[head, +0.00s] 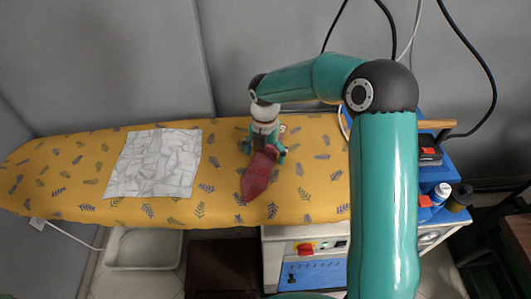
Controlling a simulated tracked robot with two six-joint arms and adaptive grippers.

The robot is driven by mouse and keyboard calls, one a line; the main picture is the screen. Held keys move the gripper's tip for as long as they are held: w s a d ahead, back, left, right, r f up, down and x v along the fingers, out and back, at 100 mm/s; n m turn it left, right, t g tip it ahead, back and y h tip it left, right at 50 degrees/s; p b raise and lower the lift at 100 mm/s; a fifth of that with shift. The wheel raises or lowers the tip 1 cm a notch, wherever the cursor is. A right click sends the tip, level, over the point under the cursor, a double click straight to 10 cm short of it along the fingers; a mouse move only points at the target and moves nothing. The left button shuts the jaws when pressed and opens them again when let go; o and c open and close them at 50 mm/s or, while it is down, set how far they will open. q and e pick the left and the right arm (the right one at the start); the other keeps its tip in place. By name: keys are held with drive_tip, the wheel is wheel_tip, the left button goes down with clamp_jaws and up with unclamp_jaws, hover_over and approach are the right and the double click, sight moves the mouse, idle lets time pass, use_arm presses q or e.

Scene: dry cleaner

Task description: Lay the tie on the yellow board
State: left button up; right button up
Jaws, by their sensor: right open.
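The yellow board (60,175) is an ironing board cover with a dark leaf pattern, stretching across the middle of the head view. The dark red tie (257,180) shows as a short bundle on the board, right of its middle, with its pointed end towards the front edge. My right gripper (265,152) points down over the tie's far end, its fingers open on either side of it. The gripper partly hides that end, and I cannot tell whether the fingers touch it. My left gripper is not in view.
A white crinkled cloth (154,163) lies flat on the board to the left. A blue shelf (450,174) with bottles and a black-and-red device (430,152) stands at the right. Grey walls close off the back. The board's far left end is clear.

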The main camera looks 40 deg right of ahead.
sight(265, 158)
drive_tip(key=shift+r, duration=0.1)
wheel_tip(265, 158, up, 12)
idle(0.5)
idle(0.5)
